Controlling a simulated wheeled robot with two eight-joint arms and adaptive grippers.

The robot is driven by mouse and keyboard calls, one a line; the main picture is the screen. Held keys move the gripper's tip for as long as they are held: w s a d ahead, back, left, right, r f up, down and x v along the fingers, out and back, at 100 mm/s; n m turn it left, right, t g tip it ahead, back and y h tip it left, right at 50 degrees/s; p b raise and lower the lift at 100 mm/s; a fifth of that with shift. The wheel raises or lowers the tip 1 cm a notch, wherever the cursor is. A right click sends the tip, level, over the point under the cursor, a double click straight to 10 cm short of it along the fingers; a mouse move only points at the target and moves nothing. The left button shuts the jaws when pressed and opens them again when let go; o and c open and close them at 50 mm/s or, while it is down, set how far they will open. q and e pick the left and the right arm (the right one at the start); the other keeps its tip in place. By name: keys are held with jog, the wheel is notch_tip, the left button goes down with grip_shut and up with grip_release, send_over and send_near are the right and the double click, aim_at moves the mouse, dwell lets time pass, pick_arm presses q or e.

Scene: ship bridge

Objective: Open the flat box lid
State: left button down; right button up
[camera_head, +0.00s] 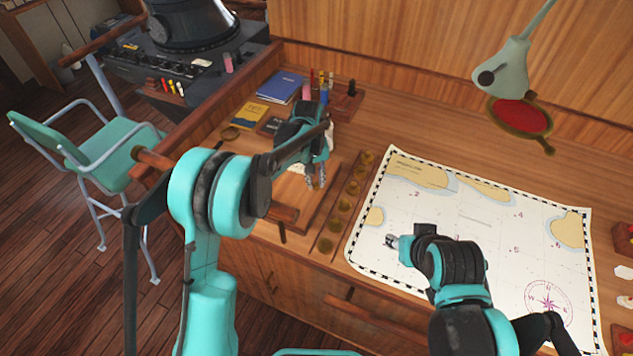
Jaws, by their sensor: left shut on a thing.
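A flat wooden box (302,192) lies on the desk at the middle left, and my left arm hides much of it. Its lid looks down or nearly so; the exact angle is hidden. My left gripper (316,180) is over the box, its fingers pointing down and shut on the lid near its far right part. The grip itself is small and partly hidden. My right gripper (391,241) hovers over or rests near the left part of the sea chart; I cannot tell whether its fingers are open.
A long wooden tray (343,205) with several brass discs lies right of the box. The sea chart (470,215) covers the right of the desk. Books (279,87) lie behind the box.

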aim_at(304, 185)
pick_arm(q)
jog(key=w+a+r+g+h+p, duration=0.1)
jog(key=w+a+r+g+h, duration=0.1)
jog(key=a+r+h, duration=0.3)
jog(key=shift+r+h, duration=0.4)
jog(key=shift+r, duration=1.45)
pick_arm(e)
jog(key=shift+r, duration=0.8)
pick_arm(q)
jog(key=shift+w+a, duration=0.1)
pick_arm(e)
jog(key=shift+c, duration=0.3)
